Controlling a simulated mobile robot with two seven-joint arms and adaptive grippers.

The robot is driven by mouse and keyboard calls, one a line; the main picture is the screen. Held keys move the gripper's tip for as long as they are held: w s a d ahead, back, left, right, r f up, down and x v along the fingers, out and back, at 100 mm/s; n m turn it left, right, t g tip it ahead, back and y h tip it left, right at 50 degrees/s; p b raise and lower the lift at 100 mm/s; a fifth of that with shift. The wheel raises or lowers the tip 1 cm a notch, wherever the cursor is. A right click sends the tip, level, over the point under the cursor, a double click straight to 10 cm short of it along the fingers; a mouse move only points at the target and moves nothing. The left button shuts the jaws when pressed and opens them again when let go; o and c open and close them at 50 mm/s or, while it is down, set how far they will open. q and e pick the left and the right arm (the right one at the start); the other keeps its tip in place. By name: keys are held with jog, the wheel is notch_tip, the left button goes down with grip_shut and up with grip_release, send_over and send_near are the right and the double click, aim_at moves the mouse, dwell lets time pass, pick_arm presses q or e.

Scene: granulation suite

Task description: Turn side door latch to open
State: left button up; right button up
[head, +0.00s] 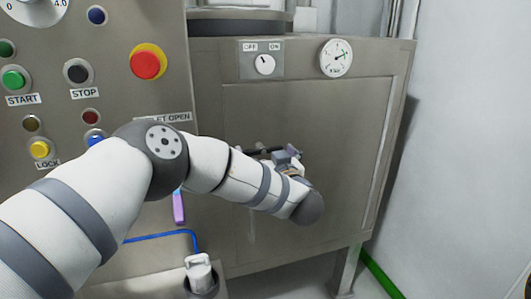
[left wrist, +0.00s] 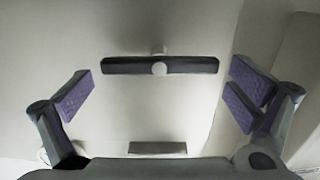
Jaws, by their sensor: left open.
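The side door latch (left wrist: 115,66) is a dark bar with a pale round centre, lying horizontally across the grey metal door in the left wrist view. My left gripper (left wrist: 163,88) is open, with its purple-padded fingers spread wide on either side of the latch. The bar lies between the fingers with a gap at each end, and nothing is held. In the head view a dark bar that looks like the latch (head: 259,151) shows just above my left forearm. My left gripper (head: 287,154) is mostly hidden there behind the arm. My right gripper is not in view.
The cabinet's side door (head: 335,120) is closed in its frame. An OFF/ON switch (head: 265,64) and a round gauge (head: 336,58) sit above it. A button panel (head: 100,95) with a red emergency button (head: 147,63) stands at left. A white wall (head: 470,130) is at right.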

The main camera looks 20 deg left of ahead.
pick_arm(q)
jog(key=shift+w+a+r, duration=0.1)
jog(key=shift+w+a, duration=0.1)
jog(key=shift+w, duration=0.1)
jog(key=shift+c, duration=0.2)
jog(key=c, duration=0.8)
